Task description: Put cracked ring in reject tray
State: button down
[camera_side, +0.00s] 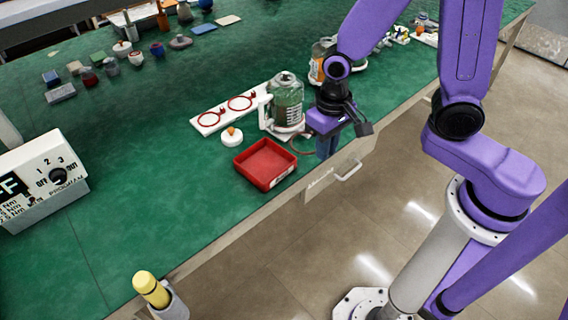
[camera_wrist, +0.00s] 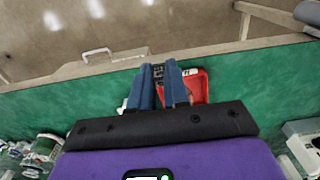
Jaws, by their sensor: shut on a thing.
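My gripper (camera_side: 326,152) is at the table's front edge, right of the red reject tray (camera_side: 265,164), with its blue fingers pointing down. It is shut on a thin reddish ring (camera_side: 293,147), which shows as a loop left of the fingers, near the canister's base. Its crack is too small to make out. The tray looks empty and has a white label on its front. In the wrist view the fingers (camera_wrist: 167,68) largely hide the ring, and the tray (camera_wrist: 204,88) shows just right of them.
A clear green canister pump (camera_side: 287,100) with a white handle stands behind the tray. A white board (camera_side: 222,113) holds two red rings. A white disc with an orange knob (camera_side: 231,136) sits behind the tray. Green table left of the tray is clear.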

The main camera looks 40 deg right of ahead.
jog(key=shift+w+a+f, duration=0.6)
jog(key=shift+w+f, duration=1)
jog(key=shift+f, duration=0.3)
jog(key=shift+w+a+f, duration=0.55)
jog(key=shift+w+f, duration=1.05)
jog(key=shift+f, duration=0.25)
jog(key=shift+w+a+f, duration=0.6)
jog(key=shift+w+f, duration=1)
jog(key=shift+f, duration=0.3)
jog(key=shift+f, duration=0.25)
jog(key=c, duration=1.1)
grip_release()
notch_tip(320, 180, up, 12)
jog(key=shift+r, duration=0.25)
